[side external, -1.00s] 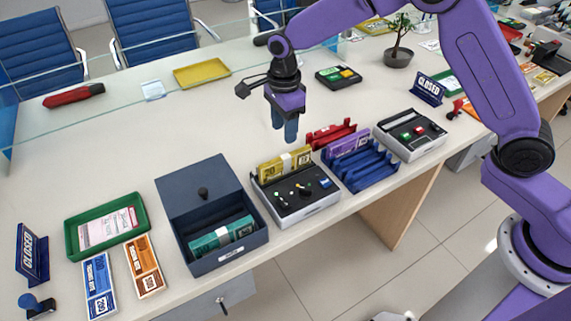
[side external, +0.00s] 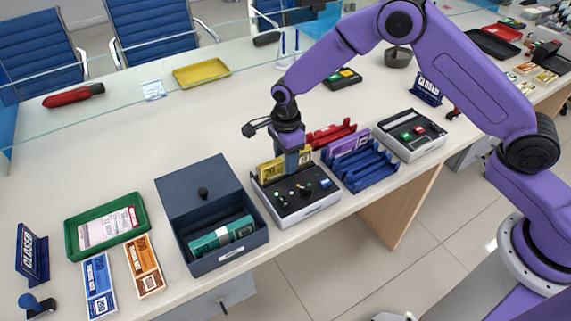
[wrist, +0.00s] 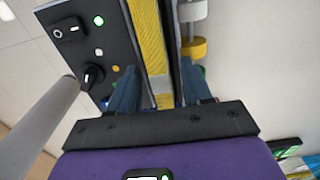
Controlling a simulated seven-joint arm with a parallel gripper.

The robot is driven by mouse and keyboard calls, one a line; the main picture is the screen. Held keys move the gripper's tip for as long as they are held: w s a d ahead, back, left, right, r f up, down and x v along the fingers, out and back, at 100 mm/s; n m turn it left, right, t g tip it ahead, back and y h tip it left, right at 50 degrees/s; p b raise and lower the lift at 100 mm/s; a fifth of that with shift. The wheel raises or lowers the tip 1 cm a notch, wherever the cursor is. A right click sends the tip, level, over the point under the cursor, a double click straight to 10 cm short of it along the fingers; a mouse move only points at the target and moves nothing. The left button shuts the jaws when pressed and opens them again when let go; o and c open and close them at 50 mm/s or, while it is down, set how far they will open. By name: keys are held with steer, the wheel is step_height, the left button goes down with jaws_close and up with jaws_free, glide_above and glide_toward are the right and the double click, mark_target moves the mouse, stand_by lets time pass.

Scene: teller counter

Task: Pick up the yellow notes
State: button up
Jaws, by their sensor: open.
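The yellow notes (side external: 269,170) stand upright on edge as a banded bundle at the back of the grey counting machine (side external: 318,212). In the wrist view the yellow notes (wrist: 147,35) run between my two fingers, with a pale band across them. My gripper (side external: 293,168) is lowered over the bundle and hides part of it in the side view. In the wrist view my gripper (wrist: 159,72) is open, one finger on each side of the notes, with gaps visible. I cannot tell how deep the fingertips reach.
A blue rack (side external: 372,174) with purple notes and a red rack (side external: 330,132) stand close on the right. An open dark box (side external: 232,262) holding teal notes stands on the left. The machine's black panel carries knobs (wrist: 92,76). The counter behind is mostly clear.

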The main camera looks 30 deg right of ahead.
jaws_close()
steer(key=shift+r, duration=0.1)
